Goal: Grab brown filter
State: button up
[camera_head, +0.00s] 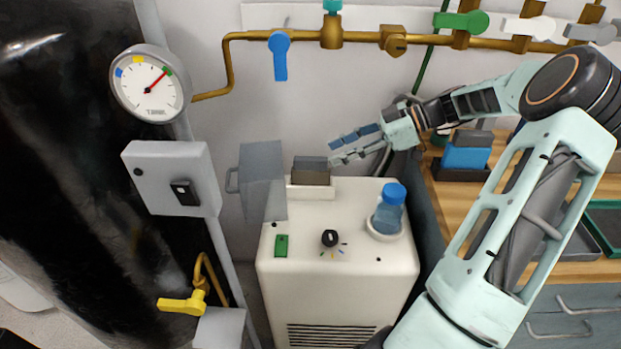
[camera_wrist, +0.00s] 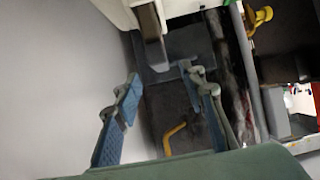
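The brown filter (camera_head: 311,177), a small block with a grey top, sits upright in a slot at the back of the white machine (camera_head: 290,225). My gripper (camera_head: 335,152) is open and empty, just above and to the right of the filter, apart from it in the picture. In the wrist view my two blue-padded fingers (camera_wrist: 163,75) are spread wide. A brownish block that looks like the filter (camera_wrist: 150,24) shows beyond the fingertips near the top edge, partly cut off. Nothing is between the fingers.
A grey see-through lid (camera_head: 262,180) stands open left of the filter. A blue-capped bottle (camera_head: 389,212) stands on the machine's right side. A blue filter (camera_head: 466,153) is on the wooden bench (camera_head: 455,205). Brass pipe (camera_head: 365,38) with valves runs along the wall above.

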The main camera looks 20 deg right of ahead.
aim_at(314, 159)
jog(key=b+x, duration=0.1)
jog(key=x, duration=0.3)
jog(key=b+x, duration=0.1)
jog(key=x, duration=0.3)
jog(key=shift+a+r, duration=0.15)
jog(key=shift+r, duration=0.1)
grip_shut()
